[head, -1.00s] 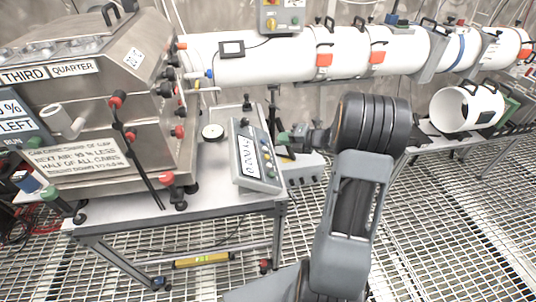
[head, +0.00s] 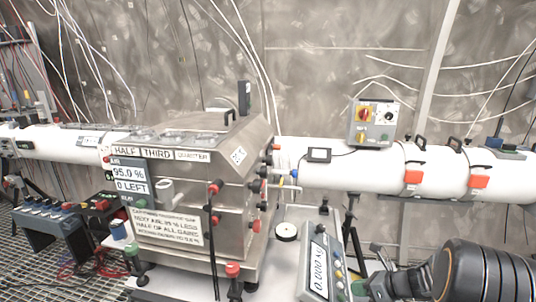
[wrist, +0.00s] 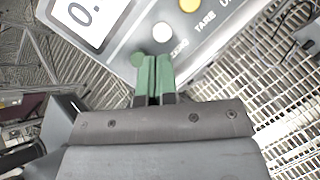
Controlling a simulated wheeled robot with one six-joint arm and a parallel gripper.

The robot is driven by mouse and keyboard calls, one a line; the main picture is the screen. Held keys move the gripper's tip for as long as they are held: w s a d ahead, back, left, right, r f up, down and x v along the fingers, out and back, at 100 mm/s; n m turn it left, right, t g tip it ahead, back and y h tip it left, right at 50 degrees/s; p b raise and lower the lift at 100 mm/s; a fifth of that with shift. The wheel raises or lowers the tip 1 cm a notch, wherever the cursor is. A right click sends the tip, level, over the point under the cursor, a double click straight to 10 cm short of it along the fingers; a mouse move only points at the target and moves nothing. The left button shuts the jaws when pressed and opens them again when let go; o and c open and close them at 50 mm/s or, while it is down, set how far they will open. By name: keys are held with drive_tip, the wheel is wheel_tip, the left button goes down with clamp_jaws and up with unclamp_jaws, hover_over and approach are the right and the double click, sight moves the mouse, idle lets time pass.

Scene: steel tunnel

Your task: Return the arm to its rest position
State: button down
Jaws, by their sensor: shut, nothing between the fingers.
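My gripper (wrist: 153,76) is in the wrist view with its two green fingers together and nothing between them. Its fingertips appear over the edge of the scale's display unit (wrist: 135,30), near a white button and the printed words "ZERO" and "TARE"; I cannot tell whether they touch it. In the head view the green-tipped gripper (head: 361,287) is at the bottom, just right of the display unit (head: 318,268), which reads 0.000 kg. My dark arm joint fills the bottom right corner; the rest of my arm is out of frame.
A steel box (head: 205,190) with labels HALF, THIRD and QUARTER stands left of the display unit. A white pipe (head: 350,165) runs behind, with a switch box (head: 373,124) above. Open grating (wrist: 285,115) shows right of my gripper.

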drive_tip(key=s+a+r+n+g+h+p, duration=0.1)
drive_tip(key=s+a+r+n+h, duration=0.3)
drive_tip(key=n, duration=1)
drive_tip(key=s+a+r+n+g+h, duration=0.1)
drive_tip(key=s+a+r+n+h, duration=0.3)
drive_tip(key=s+n, duration=0.7)
wheel_tip(320, 180, up, 4)
drive_tip(key=a+n, duration=0.2)
drive_tip(key=n, duration=0.2)
drive_tip(key=shift+a+r+h+p, duration=0.15)
drive_tip(key=shift+a+h+p, duration=0.05)
drive_tip(key=shift+h+p, duration=0.15)
drive_tip(key=shift+a, duration=0.15)
